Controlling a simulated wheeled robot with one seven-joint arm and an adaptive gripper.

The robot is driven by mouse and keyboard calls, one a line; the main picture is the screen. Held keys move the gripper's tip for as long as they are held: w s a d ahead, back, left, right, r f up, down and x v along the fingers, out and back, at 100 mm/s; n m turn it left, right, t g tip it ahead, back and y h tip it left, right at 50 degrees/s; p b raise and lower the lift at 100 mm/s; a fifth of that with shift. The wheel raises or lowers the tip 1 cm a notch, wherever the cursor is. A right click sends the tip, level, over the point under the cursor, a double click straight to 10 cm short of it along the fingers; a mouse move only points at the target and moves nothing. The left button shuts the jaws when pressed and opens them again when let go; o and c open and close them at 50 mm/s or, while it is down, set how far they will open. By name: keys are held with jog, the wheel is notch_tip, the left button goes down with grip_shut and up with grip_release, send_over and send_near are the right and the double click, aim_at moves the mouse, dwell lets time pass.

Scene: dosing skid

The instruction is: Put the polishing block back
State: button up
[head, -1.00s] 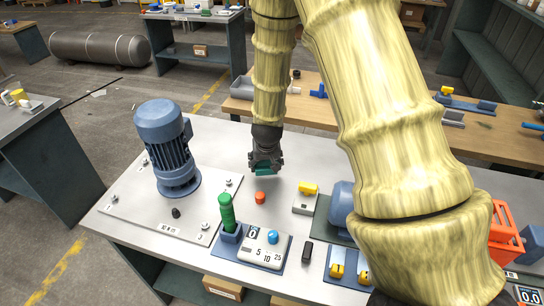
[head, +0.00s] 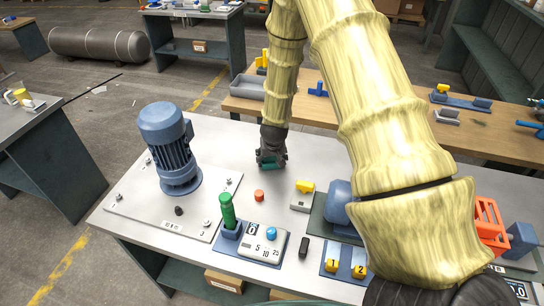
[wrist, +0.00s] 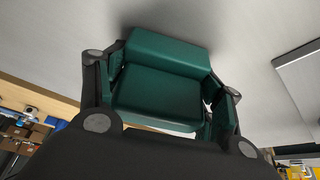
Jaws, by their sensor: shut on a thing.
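The polishing block appears to be the dark green block (wrist: 158,95) with a stepped shape, between my fingers in the wrist view. My gripper (head: 271,162) is shut on it, with dark fingers on both sides. In the head view only a small teal patch of the block (head: 271,166) shows below the gripper. The gripper points down over the back part of the grey bench (head: 225,150), behind the red button. A soft shadow lies on the grey surface by the block. I cannot tell whether the block touches the bench. No clear resting place for it can be made out.
A blue motor (head: 169,150) stands on a plate at left. A green handle (head: 227,211), red button (head: 259,195), yellow-topped switch box (head: 303,192) and dial panel (head: 263,241) are in front. My arm hides part of the right side. A wooden bench (head: 390,122) stands behind.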

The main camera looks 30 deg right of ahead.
jog(key=shift+f, duration=0.15)
jog(key=o, duration=1.3)
jog(key=shift+c, duration=0.2)
jog(key=shift+r, duration=0.2)
jog(key=b+v, duration=0.3)
jog(key=v, duration=0.9)
